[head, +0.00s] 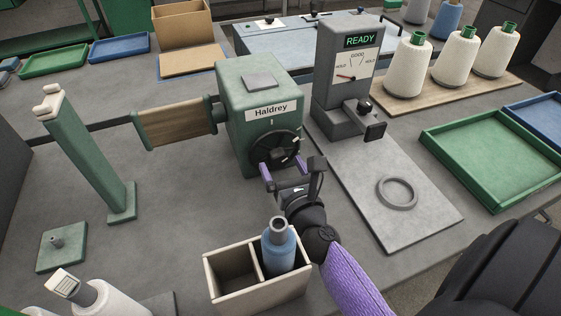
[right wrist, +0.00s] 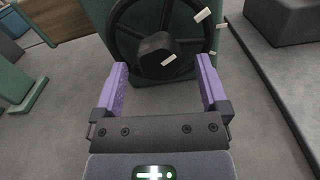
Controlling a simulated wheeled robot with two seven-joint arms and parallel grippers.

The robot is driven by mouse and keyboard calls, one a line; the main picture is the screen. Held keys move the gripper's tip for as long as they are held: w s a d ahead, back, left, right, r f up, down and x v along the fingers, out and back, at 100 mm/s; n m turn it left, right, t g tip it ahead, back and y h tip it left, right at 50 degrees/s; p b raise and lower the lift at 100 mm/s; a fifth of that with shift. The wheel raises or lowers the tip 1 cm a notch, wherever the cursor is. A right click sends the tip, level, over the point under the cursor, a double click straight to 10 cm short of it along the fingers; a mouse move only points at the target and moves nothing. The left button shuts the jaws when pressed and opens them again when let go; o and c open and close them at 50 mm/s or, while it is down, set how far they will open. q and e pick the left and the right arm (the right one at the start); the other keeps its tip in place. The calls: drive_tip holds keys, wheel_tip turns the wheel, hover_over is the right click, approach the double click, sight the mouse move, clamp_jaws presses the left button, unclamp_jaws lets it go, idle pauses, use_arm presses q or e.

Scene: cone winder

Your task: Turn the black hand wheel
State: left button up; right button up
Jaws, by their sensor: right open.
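The black hand wheel (head: 276,150) is on the front of the green machine housing labelled Haldrey (head: 259,112). It has spokes, a dark central hub and small pale marks near its rim. My right gripper (head: 282,166) is just in front of the wheel's lower part, its purple fingers apart and empty. In the right wrist view the hand wheel (right wrist: 122,37) rises beyond my right gripper (right wrist: 162,63), with the hub above and between the fingertips. The fingers do not close on anything. I cannot tell whether a fingertip touches the rim. My left gripper is not in view.
A gauge unit reading READY (head: 346,75) stands right of the housing, on a grey plate with a ring (head: 397,193). A divided box (head: 235,293) holding a blue bottle-like item (head: 279,251) is close to my right forearm. A green tray (head: 490,150) is at right.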

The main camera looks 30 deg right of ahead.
drive_tip(key=shift+x, duration=0.8)
clamp_jaws()
